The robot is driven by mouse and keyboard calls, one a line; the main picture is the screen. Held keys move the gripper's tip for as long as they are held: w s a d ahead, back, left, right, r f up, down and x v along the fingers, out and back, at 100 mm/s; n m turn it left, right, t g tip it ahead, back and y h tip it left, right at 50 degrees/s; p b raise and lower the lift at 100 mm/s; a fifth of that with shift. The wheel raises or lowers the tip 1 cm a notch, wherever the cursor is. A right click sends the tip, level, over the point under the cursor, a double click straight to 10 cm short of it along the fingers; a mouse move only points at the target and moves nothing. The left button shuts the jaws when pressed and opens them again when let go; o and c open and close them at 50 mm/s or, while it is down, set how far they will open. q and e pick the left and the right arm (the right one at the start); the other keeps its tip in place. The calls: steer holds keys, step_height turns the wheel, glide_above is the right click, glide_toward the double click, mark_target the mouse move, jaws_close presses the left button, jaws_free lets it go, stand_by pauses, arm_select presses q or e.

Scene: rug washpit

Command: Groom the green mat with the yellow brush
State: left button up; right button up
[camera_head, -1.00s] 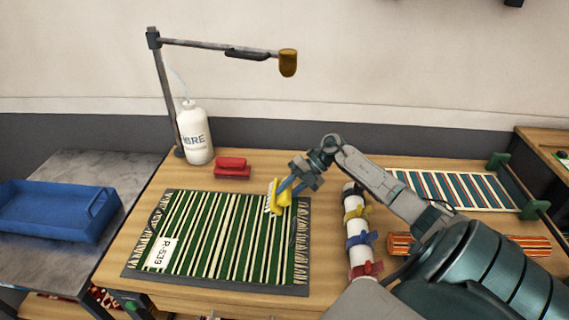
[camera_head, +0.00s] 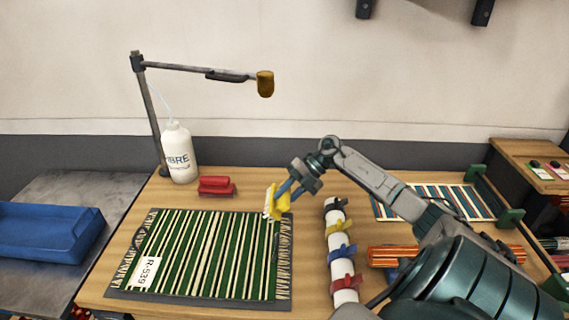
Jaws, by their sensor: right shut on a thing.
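The green mat (camera_head: 200,255) with cream stripes and pale fringes lies flat on a dark grey underlay on the wooden table. A white label reading R-539 (camera_head: 145,272) lies on its lower left corner. My right gripper (camera_head: 286,194) is shut on the yellow brush (camera_head: 279,203). The brush is tilted, white bristles facing left, at the mat's upper right corner. I cannot tell whether the bristles touch the mat. My left gripper is not in view.
A red brush-like block (camera_head: 216,187) and a white bottle (camera_head: 179,153) stand behind the mat, under a lamp arm (camera_head: 205,72). A white roll with coloured straps (camera_head: 341,250) lies right of the mat. A blue tray (camera_head: 45,233) is at left.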

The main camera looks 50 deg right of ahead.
steer(key=shift+s+d+r+p, duration=0.1)
steer(key=shift+r+p, duration=0.1)
steer(key=shift+r, duration=0.45)
steer(key=shift+s+d+r+p, duration=0.1)
steer(key=shift+r+p, duration=0.1)
steer(key=shift+r, duration=0.4)
steer(key=shift+w+a+r, duration=0.1)
steer(key=shift+a+r, duration=0.05)
